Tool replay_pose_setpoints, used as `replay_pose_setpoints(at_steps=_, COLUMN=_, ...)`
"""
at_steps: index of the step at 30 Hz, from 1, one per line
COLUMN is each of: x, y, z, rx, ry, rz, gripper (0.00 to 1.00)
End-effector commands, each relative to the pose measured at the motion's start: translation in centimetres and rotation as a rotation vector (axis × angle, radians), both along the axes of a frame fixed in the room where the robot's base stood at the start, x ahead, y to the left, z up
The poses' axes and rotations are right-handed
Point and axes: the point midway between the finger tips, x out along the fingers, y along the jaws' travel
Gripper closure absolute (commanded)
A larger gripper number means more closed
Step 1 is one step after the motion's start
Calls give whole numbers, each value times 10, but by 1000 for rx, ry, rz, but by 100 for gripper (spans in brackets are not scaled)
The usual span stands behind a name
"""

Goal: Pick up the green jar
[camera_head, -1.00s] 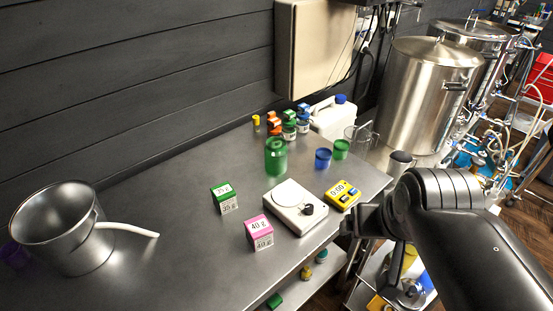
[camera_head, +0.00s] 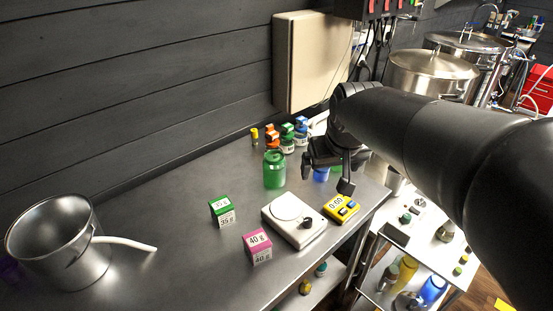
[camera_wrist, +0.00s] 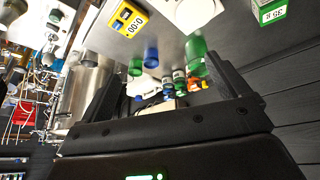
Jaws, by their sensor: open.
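The green jar (camera_head: 274,170) stands upright on the grey metal table, left of my gripper in the head view. It is a see-through green cylinder with a lid. It also shows in the wrist view (camera_wrist: 196,56), near the finger on the right side of the picture. My gripper (camera_head: 325,180) is open and empty. It hangs above the table's right part, to the right of the jar and apart from it. In the wrist view its two fingers (camera_wrist: 165,95) stand wide apart, with nothing held between them.
A blue cup (camera_head: 320,174) is partly behind my gripper. Small orange, blue and green-lidded jars (camera_head: 287,139) stand behind the green jar. A white scale (camera_head: 294,220), yellow timer (camera_head: 341,208), green box (camera_head: 221,213) and pink box (camera_head: 257,246) stand in front. A metal pot (camera_head: 62,245) is far left.

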Motion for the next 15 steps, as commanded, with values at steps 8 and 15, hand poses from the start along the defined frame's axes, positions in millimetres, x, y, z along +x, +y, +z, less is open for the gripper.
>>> replay_pose_setpoints(at_steps=8, x=90, y=46, z=-26, rx=4, ry=31, rz=116, gripper=7)
replay_pose_setpoints(at_steps=15, x=157, y=89, z=-63, rx=25, ry=52, rz=207, gripper=7)
